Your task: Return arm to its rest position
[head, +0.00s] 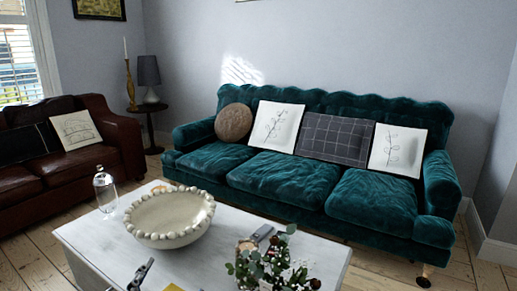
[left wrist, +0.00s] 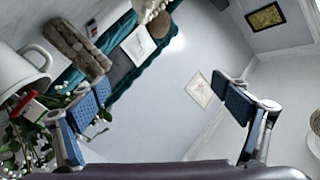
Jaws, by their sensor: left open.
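My left gripper (left wrist: 160,98) is open in the left wrist view, with its two blue-padded fingers wide apart and nothing between them. In the head view only a small dark part of an arm or gripper (head: 140,275) shows at the bottom edge, in front of the white table. The left wrist view is tilted and looks across the room toward the wall and the teal sofa. My right gripper is not in view.
A white table (head: 95,237) holds a beaded bowl (head: 168,217), a glass cloche (head: 104,190) and a leafy plant (head: 265,270). In the wrist view a white mug (left wrist: 18,72) and leaves are close by the left finger. A teal sofa (head: 300,188) stands behind.

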